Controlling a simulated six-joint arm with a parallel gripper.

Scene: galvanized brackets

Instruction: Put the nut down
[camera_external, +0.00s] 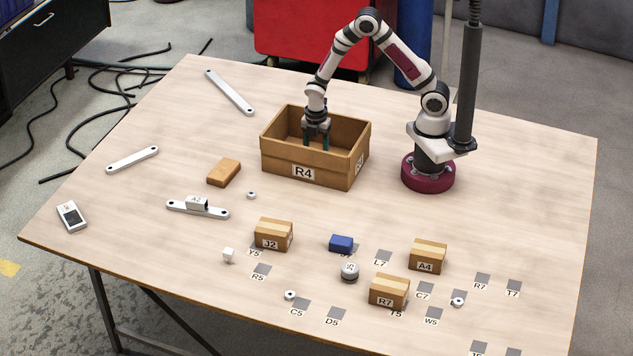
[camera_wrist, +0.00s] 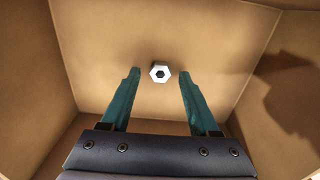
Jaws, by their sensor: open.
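A white hex nut (camera_wrist: 159,71) with a dark hole lies on the floor of the cardboard box in the wrist view. My gripper (camera_wrist: 158,76) is open, with its two teal fingers on either side of the nut and apart from it. In the external view my gripper (camera_external: 317,143) reaches down inside the open box marked R4 (camera_external: 303,172). The nut in the box is hidden there by the box wall. Other small nuts lie on the table: one (camera_external: 251,195) left of the box front, one (camera_external: 290,295) by C5, and one (camera_external: 458,302) at the right.
Box walls surround my gripper on all sides. Closed cartons J2 (camera_external: 273,235), A4 (camera_external: 428,256) and R7 (camera_external: 389,291), a blue block (camera_external: 341,243) and a grey round weight (camera_external: 349,271) stand toward the front. Metal bars (camera_external: 230,92) lie at the left. The table's right side is mostly clear.

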